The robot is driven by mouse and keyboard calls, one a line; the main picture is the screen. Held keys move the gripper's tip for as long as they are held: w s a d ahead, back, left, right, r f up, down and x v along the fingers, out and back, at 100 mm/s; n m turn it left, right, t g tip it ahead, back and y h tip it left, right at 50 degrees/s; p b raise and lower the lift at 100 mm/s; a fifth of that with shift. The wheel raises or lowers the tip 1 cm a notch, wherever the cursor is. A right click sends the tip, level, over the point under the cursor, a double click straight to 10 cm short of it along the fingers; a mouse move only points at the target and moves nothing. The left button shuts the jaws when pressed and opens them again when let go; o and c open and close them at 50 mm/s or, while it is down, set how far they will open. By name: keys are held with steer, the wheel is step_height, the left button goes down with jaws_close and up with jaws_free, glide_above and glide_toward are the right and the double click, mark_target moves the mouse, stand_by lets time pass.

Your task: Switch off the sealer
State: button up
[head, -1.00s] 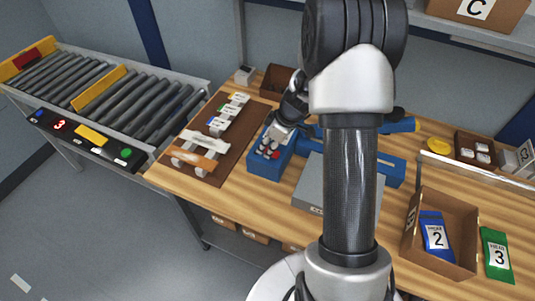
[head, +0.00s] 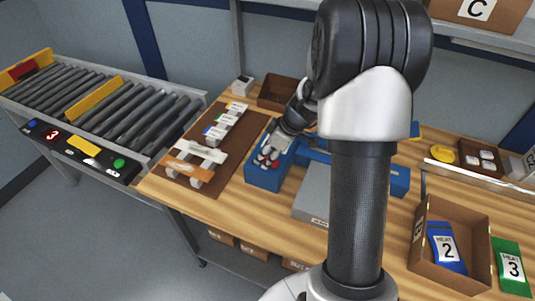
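The blue sealer (head: 264,178) stands on the wooden bench in the middle of the head view. Its control box is at the left end, and a long blue arm runs to the right behind my own arm. My gripper (head: 267,158) is right over the top of the control box, pointing down. A small red spot shows beside the fingertips on the box top. The gripper hides most of the controls, so the switch and its position cannot be made out. I cannot tell whether the fingertips touch the box or whether they are apart.
A brown mat (head: 231,150) with labelled pieces lies left of the sealer. A grey plate (head: 312,196) is in front of it. An open carton (head: 470,275) with a blue packet stands at right, beside a green packet (head: 510,268). A roller conveyor (head: 140,112) is at left.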

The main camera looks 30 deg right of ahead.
steer(key=shift+o, duration=0.2)
steer(key=v, duration=1.2)
steer(key=s+a+r+m+h, duration=0.1)
steer(key=s+a+r, duration=0.3)
steer(key=s+a, duration=0.15)
steer(key=s+a+r+m, duration=0.2)
steer(key=s+a+r, duration=0.2)
steer(key=a, duration=0.3)
steer(key=s+a+m+h, duration=0.1)
steer(key=s+a+m, duration=0.1)
steer(key=s, duration=0.4)
steer(key=s+a+m+h, duration=0.1)
steer(key=s+a+m, duration=0.1)
steer(key=s, duration=0.4)
steer(key=shift+s+a+r+m+t, duration=0.2)
steer(key=shift+s+a+m+t, duration=0.1)
